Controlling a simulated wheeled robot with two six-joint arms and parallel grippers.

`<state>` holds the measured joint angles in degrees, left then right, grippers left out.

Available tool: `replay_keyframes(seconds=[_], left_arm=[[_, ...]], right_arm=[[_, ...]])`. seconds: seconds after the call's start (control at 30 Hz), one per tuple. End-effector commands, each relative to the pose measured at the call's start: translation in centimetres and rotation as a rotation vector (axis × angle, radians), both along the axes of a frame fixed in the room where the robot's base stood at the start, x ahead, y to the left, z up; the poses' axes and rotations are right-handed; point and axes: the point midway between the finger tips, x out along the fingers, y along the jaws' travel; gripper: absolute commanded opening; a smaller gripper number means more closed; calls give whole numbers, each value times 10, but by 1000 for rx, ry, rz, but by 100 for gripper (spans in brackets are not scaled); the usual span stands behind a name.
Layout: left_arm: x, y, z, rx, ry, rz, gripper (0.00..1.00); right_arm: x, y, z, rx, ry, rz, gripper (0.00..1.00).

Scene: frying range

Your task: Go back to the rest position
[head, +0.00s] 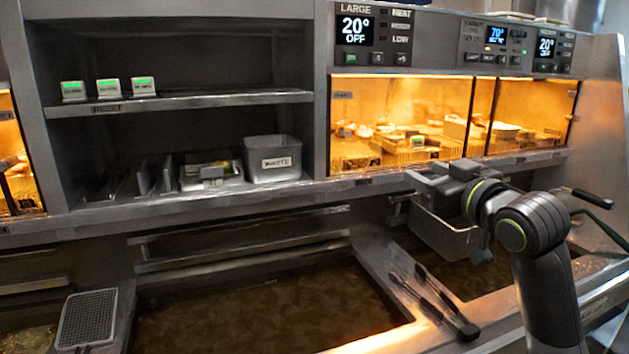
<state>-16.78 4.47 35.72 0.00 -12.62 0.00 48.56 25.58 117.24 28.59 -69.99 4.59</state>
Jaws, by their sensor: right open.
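My right arm comes in from the lower right, and its dark gripper (428,180) is in front of the heated cabinet's lower ledge. The gripper is open, seen mostly from behind, and its fingertips are hard to make out. A metal fryer basket (437,232) hangs just below and behind it. I cannot tell whether gripper and basket touch. My left gripper is out of view.
Tongs (436,305) lie on the divider between the oil vats (265,315). A mesh skimmer (88,318) is at the lower left. The lit cabinet (400,90) holds food. A metal bin (273,160) stands on the shelf. A black basket handle (588,198) sticks out at right.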

Motion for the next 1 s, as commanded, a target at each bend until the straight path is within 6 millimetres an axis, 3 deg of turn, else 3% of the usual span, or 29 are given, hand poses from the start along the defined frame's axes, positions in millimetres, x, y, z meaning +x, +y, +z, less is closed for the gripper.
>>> replay_keyframes(seconds=[0.03, 0.37, 0.57, 0.77, 1.0], left_arm=[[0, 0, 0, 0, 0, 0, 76], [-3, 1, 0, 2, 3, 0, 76], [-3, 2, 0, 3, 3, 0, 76], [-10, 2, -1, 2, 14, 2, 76], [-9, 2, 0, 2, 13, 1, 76]], right_arm=[[0, -2, -14, -1, 23, -7, 46], [-7, -14, -85, -17, 138, -55, 46], [-22, -25, -147, -30, 246, -99, 46], [-63, -44, -245, -51, 429, -174, 46], [-149, -68, -356, -78, 682, -286, 46]])
